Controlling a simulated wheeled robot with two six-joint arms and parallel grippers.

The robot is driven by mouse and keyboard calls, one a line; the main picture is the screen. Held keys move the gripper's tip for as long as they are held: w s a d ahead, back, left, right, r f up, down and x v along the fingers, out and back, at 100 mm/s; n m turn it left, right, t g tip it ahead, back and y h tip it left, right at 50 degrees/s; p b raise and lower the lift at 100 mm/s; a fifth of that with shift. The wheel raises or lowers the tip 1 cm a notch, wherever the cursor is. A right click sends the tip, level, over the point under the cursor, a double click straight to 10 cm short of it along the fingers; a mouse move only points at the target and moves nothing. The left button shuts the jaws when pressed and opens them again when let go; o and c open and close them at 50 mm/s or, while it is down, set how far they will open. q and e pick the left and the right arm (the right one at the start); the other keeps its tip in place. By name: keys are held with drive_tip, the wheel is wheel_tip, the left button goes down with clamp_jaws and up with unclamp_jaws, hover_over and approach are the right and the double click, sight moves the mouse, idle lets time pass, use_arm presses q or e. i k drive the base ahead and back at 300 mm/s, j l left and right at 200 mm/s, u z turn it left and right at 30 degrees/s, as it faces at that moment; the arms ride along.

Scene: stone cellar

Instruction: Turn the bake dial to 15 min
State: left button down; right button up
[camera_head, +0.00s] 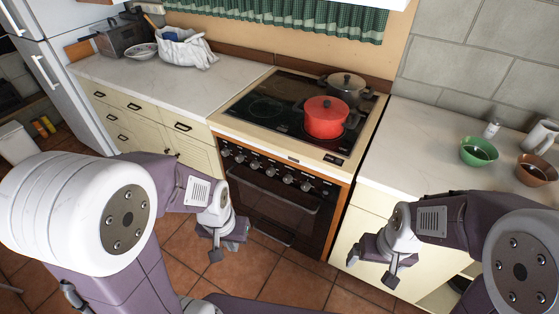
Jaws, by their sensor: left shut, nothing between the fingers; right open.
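The stove (250,125) has a dark front panel with a row of several silver dials (270,172) above the oven door (272,208). The dials are too small to read, so I cannot tell which one is the bake dial or where it points. My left gripper (227,249) is shut and empty, low in front of the stove's left side, apart from the dials. My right gripper (375,269) is open and empty in front of the cabinet to the right of the stove.
A red pot (326,117) and a grey pot (346,88) stand on the cooktop. A green bowl (479,151) and a brown bowl (536,170) are on the right counter. A white cloth bag (187,50) sits on the left counter. The tiled floor (262,270) before the stove looks clear.

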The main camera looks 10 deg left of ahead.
sight(306, 186)
drive_tip(key=j+z, duration=0.25)
drive_tip(key=j, duration=0.2)
drive_tip(key=k+j+z, duration=0.2)
drive_tip(key=j, duration=0.2)
drive_tip(key=k+j+z, duration=0.1)
drive_tip(key=j+z, duration=0.15)
drive_tip(key=j, duration=0.15)
